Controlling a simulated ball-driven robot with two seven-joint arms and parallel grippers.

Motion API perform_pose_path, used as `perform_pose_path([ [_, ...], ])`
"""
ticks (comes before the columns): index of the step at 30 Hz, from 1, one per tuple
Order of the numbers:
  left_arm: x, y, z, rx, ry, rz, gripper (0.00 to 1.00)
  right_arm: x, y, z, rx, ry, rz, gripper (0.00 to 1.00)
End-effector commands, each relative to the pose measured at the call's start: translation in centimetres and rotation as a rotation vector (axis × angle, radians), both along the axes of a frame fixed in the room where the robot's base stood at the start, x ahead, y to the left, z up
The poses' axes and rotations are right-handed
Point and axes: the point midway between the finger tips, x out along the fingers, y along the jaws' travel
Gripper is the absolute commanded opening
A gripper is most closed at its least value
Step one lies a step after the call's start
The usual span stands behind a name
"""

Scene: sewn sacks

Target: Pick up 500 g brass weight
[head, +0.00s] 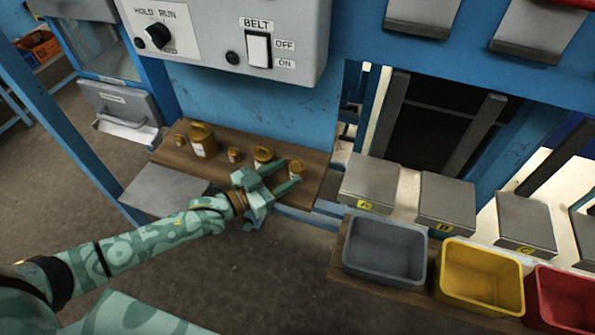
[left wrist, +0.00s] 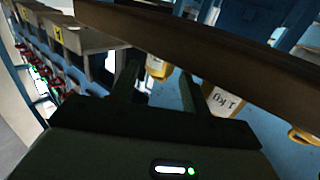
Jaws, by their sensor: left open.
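Several brass weights of different sizes stand on a wooden shelf (head: 222,142) in the head view. Their labels are too small to read there, so I cannot tell which is the 500 g one. In the left wrist view, a brass weight (left wrist: 157,65) shows between the open fingers, partly hidden by a brown plank (left wrist: 225,60). A weight marked 1 Kg (left wrist: 222,100) is right of the fingers. My right gripper is not seen.
A grey control box (head: 225,45) with a belt switch overhangs the shelf. Grey (head: 385,278), yellow (head: 482,303) and red (head: 565,290) bins stand at the right below lidded boxes. A grey metal plate (head: 160,187) lies left of the arm.

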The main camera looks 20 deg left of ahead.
Motion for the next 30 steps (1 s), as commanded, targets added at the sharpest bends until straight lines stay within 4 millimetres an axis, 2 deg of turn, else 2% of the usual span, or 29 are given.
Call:
perform_pose_path([
  [5, 2.0, -1.4, -0.4, 0.000, 0.000, 0.000, 0.47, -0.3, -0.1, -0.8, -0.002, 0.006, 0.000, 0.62],
  [12, 2.2, -1.6, -0.3, 0.001, 0.001, 0.001, 0.47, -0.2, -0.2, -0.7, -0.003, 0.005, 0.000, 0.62],
  [13, 2.2, -1.6, -0.3, 0.001, 0.001, 0.001, 0.44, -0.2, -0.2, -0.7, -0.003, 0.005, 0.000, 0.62],
  [18, 2.2, -1.6, -0.3, 0.001, 0.001, 0.001, 0.00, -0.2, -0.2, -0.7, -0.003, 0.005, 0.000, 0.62],
  [26, 2.3, -1.6, 0.0, -0.001, -0.003, 0.001, 0.00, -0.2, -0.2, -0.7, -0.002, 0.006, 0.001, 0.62],
  [30, 2.3, -1.6, 0.9, -0.001, -0.004, 0.000, 0.00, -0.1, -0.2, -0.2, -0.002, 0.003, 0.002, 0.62],
])
